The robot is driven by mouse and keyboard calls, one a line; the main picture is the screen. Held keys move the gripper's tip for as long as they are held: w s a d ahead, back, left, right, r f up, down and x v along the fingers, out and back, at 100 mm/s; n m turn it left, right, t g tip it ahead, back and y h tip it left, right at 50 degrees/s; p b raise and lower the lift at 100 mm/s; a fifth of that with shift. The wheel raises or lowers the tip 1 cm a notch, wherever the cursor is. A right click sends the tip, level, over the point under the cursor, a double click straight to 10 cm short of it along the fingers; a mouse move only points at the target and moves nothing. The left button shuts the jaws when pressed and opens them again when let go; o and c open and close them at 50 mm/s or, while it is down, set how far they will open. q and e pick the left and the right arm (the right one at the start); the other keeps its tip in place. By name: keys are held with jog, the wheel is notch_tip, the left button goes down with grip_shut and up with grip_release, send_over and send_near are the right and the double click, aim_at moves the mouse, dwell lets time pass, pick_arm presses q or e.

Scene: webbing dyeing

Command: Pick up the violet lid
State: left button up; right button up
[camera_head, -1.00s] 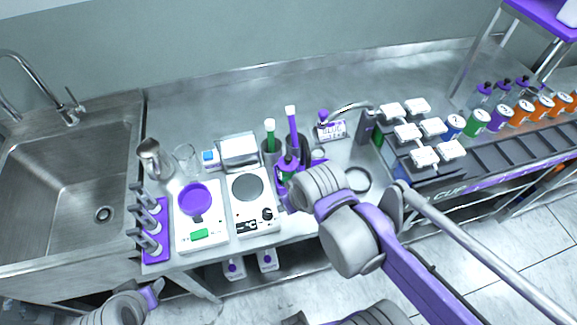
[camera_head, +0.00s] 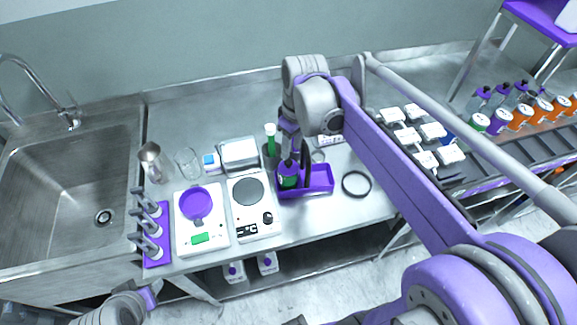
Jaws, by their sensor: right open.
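A green jar (camera_head: 288,182) stands in a violet tray (camera_head: 319,181) in the middle of the counter. The violet part at its top looks like the lid (camera_head: 286,168), partly covered by my gripper. My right gripper (camera_head: 294,160) points down at the jar top, its dark fingers open close to the lid. I cannot tell whether they touch it. A round violet dish (camera_head: 195,204) sits on the left white scale. My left gripper (camera_head: 150,298) shows only partly at the bottom left, away from the jar.
A black ring (camera_head: 356,184) lies right of the tray. White boxes (camera_head: 433,131) and several cans stand at right. A sink (camera_head: 70,180) is at left.

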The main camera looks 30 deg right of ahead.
aim_at(288, 161)
jog(key=f, duration=0.5)
jog(key=shift+w+a+f, duration=0.15)
jog(key=shift+w+a, duration=0.1)
jog(key=shift+a, duration=0.05)
grip_shut()
